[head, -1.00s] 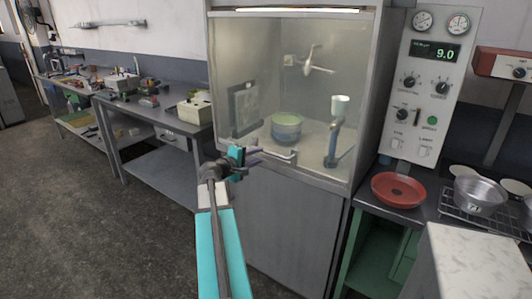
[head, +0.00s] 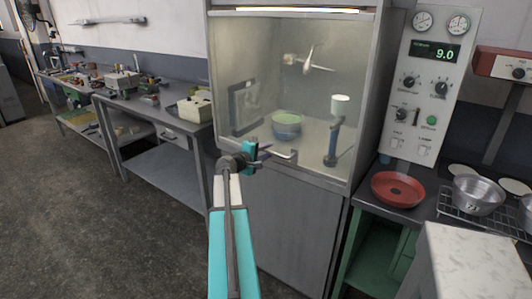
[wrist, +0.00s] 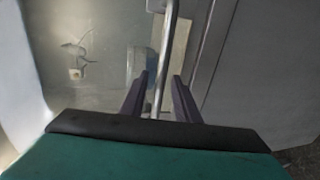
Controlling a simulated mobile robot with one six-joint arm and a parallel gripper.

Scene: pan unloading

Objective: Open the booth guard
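The booth guard (head: 255,70) is a clear pane across the front of a grey metal booth, and it appears down. Its light metal handle (head: 284,156) sticks out near the pane's lower edge. My gripper (head: 267,153) is at the left end of the handle. In the wrist view my gripper's two dark purple fingers (wrist: 160,98) are apart, and the handle bar (wrist: 164,60) runs between them. I see gaps beside the bar, so the fingers look open around it, not clamped. How deep the bar sits between them is hard to tell.
Behind the pane are a green-and-blue bowl (head: 286,126), a blue stand with a pale cup (head: 340,105) and a nozzle (head: 308,62). A red pan (head: 398,189) and metal pots (head: 478,194) stand right. A control panel (head: 433,80) is beside the booth. Open floor (head: 80,220) lies left.

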